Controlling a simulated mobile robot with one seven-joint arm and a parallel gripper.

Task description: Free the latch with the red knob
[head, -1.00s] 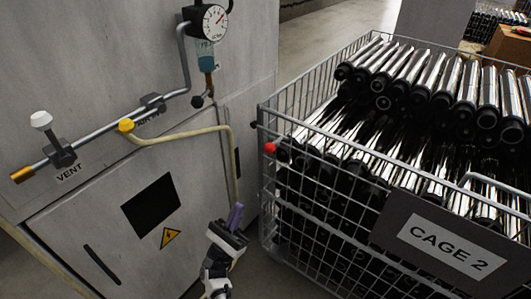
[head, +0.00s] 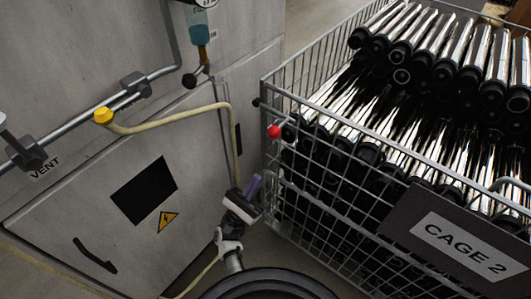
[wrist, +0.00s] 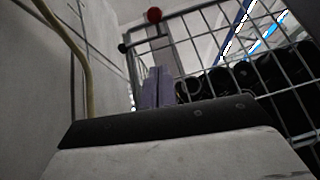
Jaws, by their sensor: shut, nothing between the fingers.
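The red knob (head: 274,132) sits at the near left upper corner of the wire cage (head: 300,102). It also shows at the top of the wrist view (wrist: 153,15), above and beyond my fingers. My gripper (head: 254,187) is below the knob and slightly left of it in the head view, between the grey cabinet and the cage. Its purple fingers are together and empty, also in the wrist view (wrist: 157,88). They are apart from the knob. The latch parts behind the knob are too small to make out.
The cage holds many stacked black and chrome tubes (head: 420,75) and bears a "CAGE 2" sign (head: 465,248). A grey cabinet (head: 90,215) stands at left, with a yellowish hose (head: 234,150) down its face. A narrow floor gap lies between cabinet and cage.

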